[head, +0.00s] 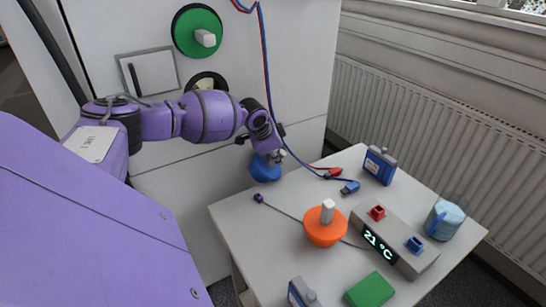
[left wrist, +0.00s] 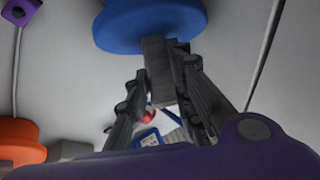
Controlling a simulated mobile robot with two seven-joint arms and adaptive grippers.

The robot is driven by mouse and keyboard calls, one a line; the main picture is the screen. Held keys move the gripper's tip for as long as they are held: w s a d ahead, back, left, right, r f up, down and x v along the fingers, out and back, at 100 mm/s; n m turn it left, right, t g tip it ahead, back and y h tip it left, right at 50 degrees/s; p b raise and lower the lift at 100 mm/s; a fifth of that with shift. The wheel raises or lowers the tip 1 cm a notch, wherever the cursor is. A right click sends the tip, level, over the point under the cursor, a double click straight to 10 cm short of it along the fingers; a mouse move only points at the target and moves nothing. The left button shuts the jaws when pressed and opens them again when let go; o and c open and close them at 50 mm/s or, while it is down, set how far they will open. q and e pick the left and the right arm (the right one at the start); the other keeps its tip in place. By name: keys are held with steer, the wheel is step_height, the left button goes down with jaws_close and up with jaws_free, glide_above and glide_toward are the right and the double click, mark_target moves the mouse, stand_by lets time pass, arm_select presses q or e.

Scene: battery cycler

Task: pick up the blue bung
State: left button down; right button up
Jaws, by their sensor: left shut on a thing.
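The blue bung (head: 264,170) is a round blue plug with a grey handle, at the back left edge of the table. My left gripper (head: 267,153) is just above it, with its fingers closed on the handle. In the left wrist view the blue bung (left wrist: 150,28) fills the top middle, and its grey handle stands between the fingers of my left gripper (left wrist: 163,68). I cannot tell whether the bung touches the tabletop. My right gripper is not in view.
The table (head: 285,225) holds an orange bung (head: 325,231), a grey display box (head: 392,247), a green block (head: 370,291), a blue battery (head: 379,166) and a mug (head: 445,220). Red and blue cables end near the back edge. A green bung (head: 190,38) sits in the white cabinet beside an open round hole (head: 211,79).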

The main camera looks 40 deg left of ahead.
arm_select(q)
steer(key=d+r+p, duration=0.1)
steer(key=d+r, duration=0.4)
steer(key=d, duration=0.3)
steer(key=s+d+r+p, duration=0.1)
steer(key=d+r, duration=0.3)
steer(key=d, duration=0.4)
steer(key=shift+s+d+r+p, duration=0.25)
steer(key=shift+d+r+p, duration=0.1)
steer(key=shift+d+r, duration=0.05)
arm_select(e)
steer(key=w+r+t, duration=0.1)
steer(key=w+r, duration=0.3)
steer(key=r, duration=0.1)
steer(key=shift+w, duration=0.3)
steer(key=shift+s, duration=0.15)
